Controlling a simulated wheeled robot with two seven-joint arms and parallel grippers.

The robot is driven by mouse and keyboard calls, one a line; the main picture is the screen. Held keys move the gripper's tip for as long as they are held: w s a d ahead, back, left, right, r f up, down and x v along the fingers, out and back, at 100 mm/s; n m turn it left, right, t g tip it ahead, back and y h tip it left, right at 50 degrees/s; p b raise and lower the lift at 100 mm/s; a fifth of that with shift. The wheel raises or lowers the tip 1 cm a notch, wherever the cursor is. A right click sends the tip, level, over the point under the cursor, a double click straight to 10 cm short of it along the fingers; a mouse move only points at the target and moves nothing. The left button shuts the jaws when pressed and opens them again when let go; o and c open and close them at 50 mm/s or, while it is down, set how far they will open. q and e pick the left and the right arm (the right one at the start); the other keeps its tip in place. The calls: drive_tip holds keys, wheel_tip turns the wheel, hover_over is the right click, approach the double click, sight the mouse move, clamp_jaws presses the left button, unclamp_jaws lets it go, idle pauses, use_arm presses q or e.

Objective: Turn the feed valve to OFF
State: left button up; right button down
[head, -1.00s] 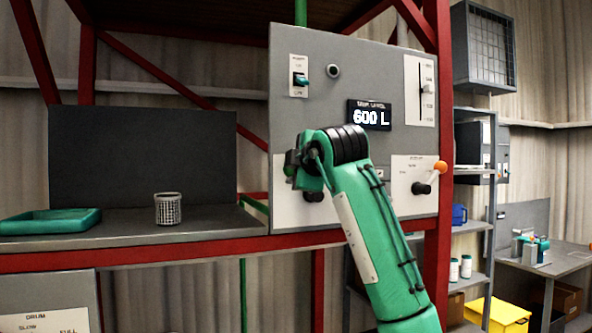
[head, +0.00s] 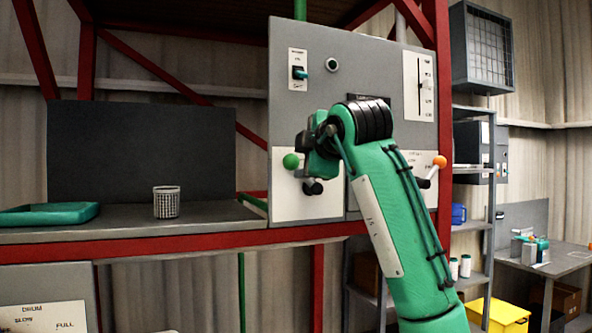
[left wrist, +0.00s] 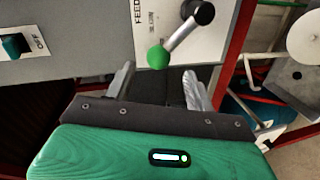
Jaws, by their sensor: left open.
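The feed valve is a short lever with a green ball knob (head: 291,161) and a black hub, on a white plate (head: 290,207) low on the grey panel. In the head view the lever slants from the hub up to the left. My left gripper (left wrist: 157,84) is open and empty. The knob appears just beyond its fingertips, between them in the picture; I see no contact. My right gripper is out of view.
A second lever with an orange knob (head: 439,161) is right of my left arm. A toggle switch (head: 299,72) and a slider (head: 427,85) sit higher on the panel. A wire basket (head: 167,203) and a green tray (head: 48,215) stand on the bench to the left.

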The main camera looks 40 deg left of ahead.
use_arm(q)
drive_tip(key=b+v, duration=0.2)
drive_tip(key=v, duration=0.6)
drive_tip(key=shift+w, duration=0.1)
